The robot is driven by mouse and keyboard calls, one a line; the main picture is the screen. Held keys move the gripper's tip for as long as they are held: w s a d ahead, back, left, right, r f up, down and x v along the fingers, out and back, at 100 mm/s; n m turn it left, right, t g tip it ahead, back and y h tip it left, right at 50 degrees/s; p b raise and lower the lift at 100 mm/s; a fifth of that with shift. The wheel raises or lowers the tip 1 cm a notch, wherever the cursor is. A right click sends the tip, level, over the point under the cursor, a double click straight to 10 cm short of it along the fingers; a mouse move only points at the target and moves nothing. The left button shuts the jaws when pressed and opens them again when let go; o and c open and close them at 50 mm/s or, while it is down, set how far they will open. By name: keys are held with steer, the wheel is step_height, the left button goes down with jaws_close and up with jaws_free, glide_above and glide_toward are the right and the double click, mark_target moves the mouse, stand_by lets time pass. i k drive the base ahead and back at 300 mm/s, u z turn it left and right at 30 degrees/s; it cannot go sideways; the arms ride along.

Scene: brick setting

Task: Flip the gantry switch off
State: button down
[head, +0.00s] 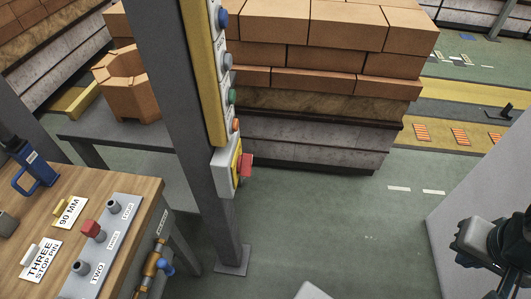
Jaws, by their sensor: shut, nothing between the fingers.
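A small grey switch box (223,172) with a yellow face is fixed low on a grey upright post (188,100), near the middle of the head view. A red handle (246,166) sticks out from its face to the right. I cannot read any label on it, nor tell from this angle whether it is on or off. My gripper's fingers are not visible. A dark and grey part, probably of my arm, shows at the lower right edge, well apart from the switch box.
A yellow panel (204,75) with several coloured buttons is on the post above the box. A wooden bench (140,190) with labelled pins stands at left. Stacked bricks (335,25) stand behind. A pale panel (470,190) slants at right; green floor (340,225) is clear between.

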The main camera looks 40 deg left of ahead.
mark_target(244, 161)
steer(key=k, duration=0.7)
steer(key=u, duration=1.1)
steer(key=i, duration=0.5)
steer(key=z, duration=0.1)
